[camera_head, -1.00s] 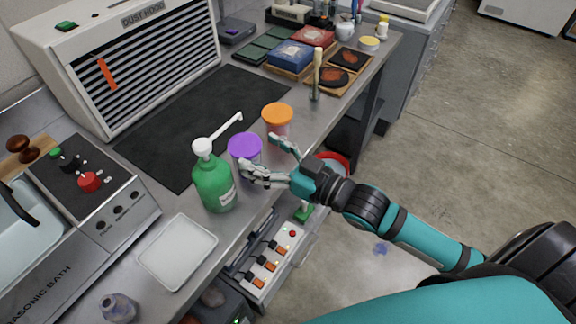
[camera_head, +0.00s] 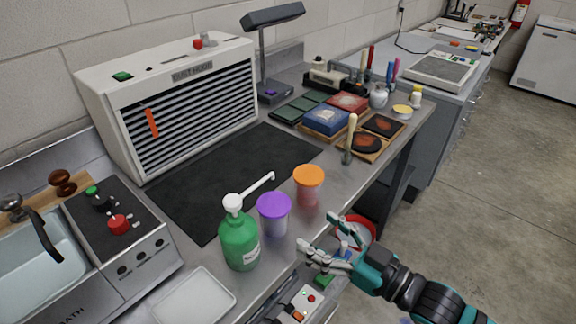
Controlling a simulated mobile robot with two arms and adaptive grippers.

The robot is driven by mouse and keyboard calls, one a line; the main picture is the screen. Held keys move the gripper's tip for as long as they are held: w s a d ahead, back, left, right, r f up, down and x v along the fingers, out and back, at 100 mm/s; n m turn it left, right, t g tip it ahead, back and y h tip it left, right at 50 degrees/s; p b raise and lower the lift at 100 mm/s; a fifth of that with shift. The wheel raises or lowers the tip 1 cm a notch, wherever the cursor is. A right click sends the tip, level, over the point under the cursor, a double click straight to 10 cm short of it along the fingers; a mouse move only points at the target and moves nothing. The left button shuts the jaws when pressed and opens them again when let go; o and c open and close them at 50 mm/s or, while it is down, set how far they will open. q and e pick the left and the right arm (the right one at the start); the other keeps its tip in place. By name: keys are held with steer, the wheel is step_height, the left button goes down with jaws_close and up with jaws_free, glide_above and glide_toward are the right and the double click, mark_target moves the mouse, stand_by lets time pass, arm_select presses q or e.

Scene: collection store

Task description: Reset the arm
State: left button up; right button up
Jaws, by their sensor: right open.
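My right arm comes in from the lower right. Its right gripper (camera_head: 318,233) is open and empty, with the fingers pointing left. It hangs beside the bench's front edge, to the right of a purple-lidded jar (camera_head: 274,220) and below an orange-lidded jar (camera_head: 308,190) in the picture. The fingers look apart from both jars. A green pump bottle (camera_head: 239,240) stands left of the purple-lidded jar. My left gripper is out of view.
The steel bench holds a dust hood (camera_head: 180,105), a black mat (camera_head: 225,175), a white tray (camera_head: 197,298) and an ultrasonic bath (camera_head: 120,235). A red-rimmed bucket (camera_head: 368,232) is below. The floor (camera_head: 485,185) at right is clear.

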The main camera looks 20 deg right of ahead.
step_height(320, 180, down, 12)
steer(key=s+d+m+g+h, duration=0.2)
steer(key=d+m+g+h, duration=0.15)
steer(key=h, duration=0.35)
steer(key=s+f+m+g+h, duration=0.1)
steer(key=s+f+g+h, duration=0.2)
steer(key=s+f+g, duration=0.75)
step_height(320, 180, down, 24)
steer(key=s+r+t, duration=0.1)
steer(key=s, duration=0.2)
steer(key=s+d+f+g, duration=0.1)
steer(key=s+d+f, duration=0.2)
steer(key=s+f, duration=1.3)
steer(key=shift+s+f, duration=0.4)
steer(key=shift+f, duration=0.2)
